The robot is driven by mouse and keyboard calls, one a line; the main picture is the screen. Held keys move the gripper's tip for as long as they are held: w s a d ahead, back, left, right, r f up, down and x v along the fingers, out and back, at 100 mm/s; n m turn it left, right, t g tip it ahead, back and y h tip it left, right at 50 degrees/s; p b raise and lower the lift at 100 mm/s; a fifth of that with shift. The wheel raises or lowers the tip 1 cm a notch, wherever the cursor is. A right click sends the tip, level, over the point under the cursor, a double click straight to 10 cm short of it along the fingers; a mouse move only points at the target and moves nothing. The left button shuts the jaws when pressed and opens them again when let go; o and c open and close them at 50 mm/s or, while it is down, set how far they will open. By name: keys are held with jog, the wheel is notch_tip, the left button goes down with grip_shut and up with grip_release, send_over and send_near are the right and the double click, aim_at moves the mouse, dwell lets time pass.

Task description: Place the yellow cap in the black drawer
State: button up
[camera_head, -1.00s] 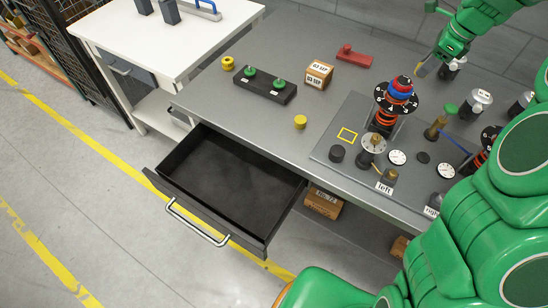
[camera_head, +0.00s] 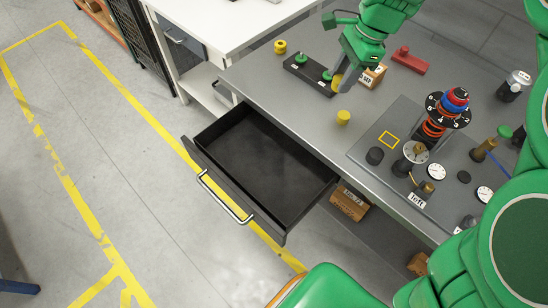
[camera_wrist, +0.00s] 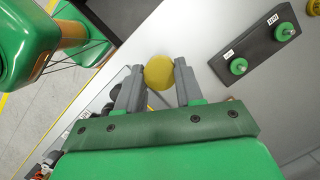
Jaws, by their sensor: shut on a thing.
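My gripper (camera_head: 341,80) is over the grey workbench, just right of the black block with green knobs. It is shut on a yellow cap (camera_head: 337,80). The wrist view shows this round yellow cap (camera_wrist: 159,72) between the two grey fingertips. The black drawer (camera_head: 227,181) stands pulled out from the bench front, below and left of my gripper. Its inside is empty. Two other yellow caps stand on the bench: one (camera_head: 343,117) near the front edge, one (camera_head: 280,46) at the back left corner.
The black block with green knobs (camera_head: 307,72) and a labelled cardboard box (camera_head: 373,75) are close to my gripper. A red part (camera_head: 409,60) lies farther right. The fixture plate with dials (camera_head: 388,140) fills the right side. The bench between gripper and drawer is mostly clear.

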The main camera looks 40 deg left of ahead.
jog(key=s+a+f+n+h, duration=0.1)
jog(key=s+n, duration=0.3)
jog(key=s, duration=0.9)
jog(key=s+a+f+n+h, duration=0.15)
jog(key=s+n, duration=0.35)
jog(key=s, duration=0.8)
send_over(241, 165)
jog(key=d, duration=0.1)
jog(key=shift+g, duration=0.4)
jog(key=f, duration=2.2)
jog(key=shift+w+d+f, duration=0.2)
jog(key=shift+w+f, duration=0.05)
jog(key=shift+w+a+f, duration=0.25)
jog(key=shift+a+f, duration=0.3)
jog(key=shift+f, duration=0.15)
jog(key=shift+a+f, duration=0.25)
jog(key=shift+f, duration=0.05)
jog(key=shift+w+f, duration=0.1)
jog(key=shift+f, duration=1.4)
